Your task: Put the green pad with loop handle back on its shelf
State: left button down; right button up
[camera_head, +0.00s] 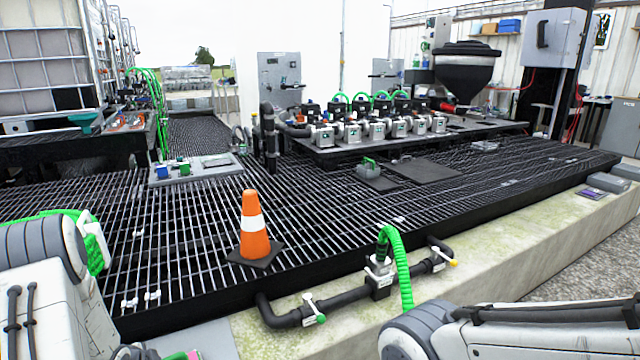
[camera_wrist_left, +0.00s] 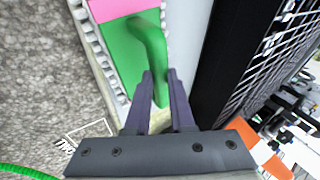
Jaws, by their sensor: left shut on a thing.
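The green pad (camera_wrist_left: 122,55) shows in the left wrist view, with a green loop handle (camera_wrist_left: 150,45) standing off it and a pink strip along its far end. My left gripper (camera_wrist_left: 160,88) is shut on the loop handle, its two purple-grey fingers on either side of it. In the head view only a small green and pink edge of the pad (camera_head: 180,356) shows at the bottom, beside my left arm. My right arm enters at the bottom right of the head view, with its gripper out of the frame.
An orange cone (camera_head: 254,240) stands on the black grating. A pipe (camera_head: 335,300) with valves and a green hose runs along the concrete ledge (camera_head: 480,240). Several pumps (camera_head: 370,130) stand on a bench behind. A wall shelf (camera_head: 490,36) holds a blue box (camera_head: 510,25) at the back right.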

pick_arm(q)
jog(key=w+d+r+n+g+y, duration=0.25)
jog(key=w+d+r+n, duration=0.35)
jog(key=w+d, duration=0.3)
jog(key=s+d+n+g+y, duration=0.1)
jog(key=s+d+n, duration=0.25)
jog(key=d, duration=0.55)
jog(key=s+d+n+g+y, duration=0.15)
jog(key=s+d, duration=0.25)
jog(key=d, duration=0.5)
jog(key=s+r+p, duration=0.4)
jog(key=r+p, duration=0.9)
jog(key=p, duration=0.2)
jog(key=s+r+p, duration=0.4)
jog(key=r+p, duration=1)
jog(key=shift+a+n+p, duration=0.15)
jog(key=shift+n+p, duration=0.2)
jog(key=shift+n, duration=0.05)
